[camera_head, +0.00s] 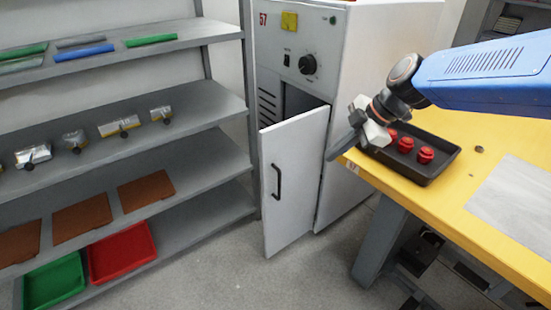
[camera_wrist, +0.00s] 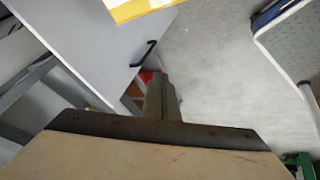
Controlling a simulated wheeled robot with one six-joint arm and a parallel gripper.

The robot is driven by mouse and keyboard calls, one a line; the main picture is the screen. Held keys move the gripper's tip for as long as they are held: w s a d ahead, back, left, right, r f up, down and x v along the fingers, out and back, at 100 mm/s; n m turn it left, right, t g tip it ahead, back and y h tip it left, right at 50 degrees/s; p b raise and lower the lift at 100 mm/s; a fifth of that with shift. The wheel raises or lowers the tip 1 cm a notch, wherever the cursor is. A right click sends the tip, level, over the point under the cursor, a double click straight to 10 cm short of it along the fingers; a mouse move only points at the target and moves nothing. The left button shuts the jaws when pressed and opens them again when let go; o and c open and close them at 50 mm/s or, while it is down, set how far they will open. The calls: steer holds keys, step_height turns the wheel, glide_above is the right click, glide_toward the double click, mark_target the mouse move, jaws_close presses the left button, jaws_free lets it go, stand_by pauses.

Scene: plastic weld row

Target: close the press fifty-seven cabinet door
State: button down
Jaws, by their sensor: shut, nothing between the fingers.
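The press cabinet (camera_head: 345,60) is white and carries a red 57 at its top left. Its white door (camera_head: 296,185) stands partly open, hinged at the right, with its free left edge swung out and a dark gap above it. A black handle (camera_head: 277,181) is near that free edge; the handle also shows in the wrist view (camera_wrist: 143,53). My gripper (camera_head: 332,156) is shut and empty, just right of the door's hinge side in the head view. I cannot tell whether it touches the cabinet. The shut fingers (camera_wrist: 160,90) also show in the wrist view.
A yellow workbench (camera_head: 465,195) on the right has a black tray (camera_head: 425,170) of red parts at its corner, close to my gripper. Grey shelves (camera_head: 205,100) stand left of the cabinet. Bare floor (camera_head: 225,265) lies in front of the door.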

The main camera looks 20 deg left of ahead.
steer(key=w+a+f+n+g, duration=0.15)
steer(key=a+n, duration=0.25)
steer(key=a, duration=0.4)
glide_toward(265, 168)
steer(key=shift+x, duration=1.95)
steer(key=shift+s+d+f+y, duration=0.1)
steer(key=shift+s+y, duration=0.1)
steer(key=shift+y, duration=0.2)
steer(key=shift+t, duration=0.25)
